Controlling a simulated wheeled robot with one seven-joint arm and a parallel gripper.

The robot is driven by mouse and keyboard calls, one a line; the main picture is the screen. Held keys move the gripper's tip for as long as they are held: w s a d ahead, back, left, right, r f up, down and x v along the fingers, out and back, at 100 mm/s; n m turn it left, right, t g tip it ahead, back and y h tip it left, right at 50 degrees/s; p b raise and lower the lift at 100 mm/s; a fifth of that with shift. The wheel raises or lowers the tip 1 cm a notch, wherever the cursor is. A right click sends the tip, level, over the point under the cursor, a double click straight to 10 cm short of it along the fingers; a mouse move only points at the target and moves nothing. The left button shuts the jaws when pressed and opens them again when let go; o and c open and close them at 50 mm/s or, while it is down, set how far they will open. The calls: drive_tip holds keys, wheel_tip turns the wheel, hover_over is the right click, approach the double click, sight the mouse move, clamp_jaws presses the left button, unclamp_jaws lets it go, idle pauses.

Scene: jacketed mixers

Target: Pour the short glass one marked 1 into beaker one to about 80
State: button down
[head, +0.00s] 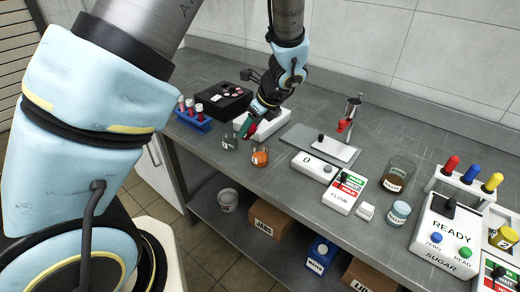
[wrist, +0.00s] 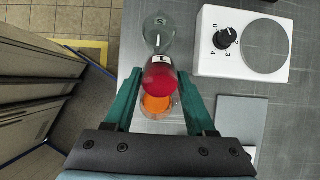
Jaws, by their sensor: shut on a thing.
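My gripper (wrist: 158,78) has its green fingers shut on a small glass with red contents (wrist: 160,80). The glass has a white label with a dark mark I cannot read surely. In the head view my gripper (head: 250,127) holds it above the bench near its front edge. A clear beaker (wrist: 160,30) stands just beyond the held glass in the wrist view; it also shows in the head view (head: 230,142), looking nearly empty. Its mark is too small to read. A glass with orange contents (wrist: 155,105) lies below the held glass in the wrist view, partly hidden.
A white knobbed unit with a round plate (wrist: 268,46) stands beside the beaker. The orange glass (head: 260,158) stands near the bench's front edge.

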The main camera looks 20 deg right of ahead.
drive_tip(key=shift+f+t+y+b, duration=0.3)
drive_tip(key=shift+f+t+b, duration=0.25)
drive_tip(key=shift+b, duration=1.3)
drive_tip(key=shift+f+t+y+b, duration=0.25)
drive_tip(key=shift+t+y+b, duration=0.45)
drive_tip(key=shift+b, duration=1.6)
drive_tip(key=shift+f+t+b, duration=0.15)
drive_tip(key=shift+t+b, duration=0.6)
drive_tip(key=shift+b, duration=0.65)
drive_tip(key=shift+s+f+t+y+b, duration=0.1)
drive_tip(key=shift+f+t+y+b, duration=0.05)
drive_tip(key=shift+t+y+b, duration=0.6)
idle(1.7)
